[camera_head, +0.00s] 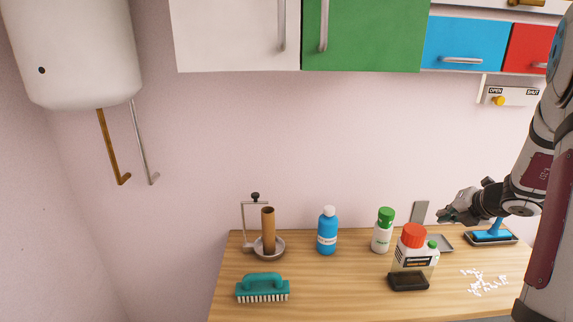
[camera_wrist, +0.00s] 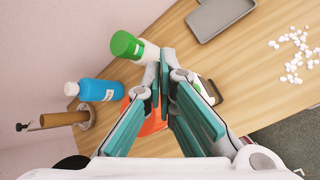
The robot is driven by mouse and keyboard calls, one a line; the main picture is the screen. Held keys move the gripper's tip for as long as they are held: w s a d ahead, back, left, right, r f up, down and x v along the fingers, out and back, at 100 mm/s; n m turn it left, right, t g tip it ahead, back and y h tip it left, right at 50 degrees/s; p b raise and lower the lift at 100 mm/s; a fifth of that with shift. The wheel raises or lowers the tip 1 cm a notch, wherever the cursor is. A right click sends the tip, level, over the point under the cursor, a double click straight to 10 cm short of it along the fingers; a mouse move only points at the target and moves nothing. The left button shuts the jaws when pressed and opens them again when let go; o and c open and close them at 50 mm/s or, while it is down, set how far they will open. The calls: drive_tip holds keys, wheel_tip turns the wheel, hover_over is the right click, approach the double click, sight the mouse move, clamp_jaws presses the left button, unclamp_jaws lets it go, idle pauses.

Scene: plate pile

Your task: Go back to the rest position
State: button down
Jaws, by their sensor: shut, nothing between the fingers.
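My gripper (camera_head: 449,216) is above the right part of the wooden counter, near the back. In the wrist view my gripper (camera_wrist: 165,62) has its teal-padded fingers together at the tips with nothing between them. Below it in the wrist view are a white bottle with a green cap (camera_wrist: 125,45) and the orange lid of a jar (camera_wrist: 152,124), partly hidden by the fingers. In the head view the green-capped bottle (camera_head: 382,232) and the jar with the orange lid (camera_head: 412,258) stand left of my gripper, apart from it.
A blue bottle (camera_head: 327,232), a paper-roll holder (camera_head: 267,240) and a teal brush (camera_head: 263,288) stand at the left. Cabinets (camera_head: 362,35) hang above.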

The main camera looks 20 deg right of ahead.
drive_tip(key=a+r+n, duration=0.1)
drive_tip(key=a, duration=0.1)
drive_tip(key=w+a+r+n, duration=0.1)
drive_tip(key=a+r+n, duration=0.1)
drive_tip(key=w+a+r+n+y, duration=0.1)
drive_tip(key=a, duration=0.1)
drive_tip(key=shift+a+r+n, duration=0.15)
drive_tip(key=shift+a+n, duration=0.25)
drive_tip(key=s+a+r+n+g+y, duration=0.15)
drive_tip(key=a+r+n, duration=0.35)
drive_tip(key=a+n, duration=0.55)
drive_tip(key=s+a+r+n+g+y, duration=0.1)
drive_tip(key=s+a+r+n+y, duration=0.15)
drive_tip(key=a+r+n, duration=0.75)
drive_tip(key=s+a+f+n+h, duration=0.2)
drive_tip(key=s+a+n, duration=0.3)
drive_tip(key=s+n, duration=0.4)
drive_tip(key=s+a+f+n+g+h+b, duration=0.1)
drive_tip(key=s+a+f+n, duration=0.1)
drive_tip(key=s+a+n, duration=0.4)
drive_tip(key=shift+s+a+n+h, duration=0.15)
drive_tip(key=shift+s+n+h, duration=0.25)
drive_tip(key=shift+s+n, duration=2.2)
drive_tip(key=shift+w+n, duration=0.55)
drive_tip(key=shift+w, duration=0.05)
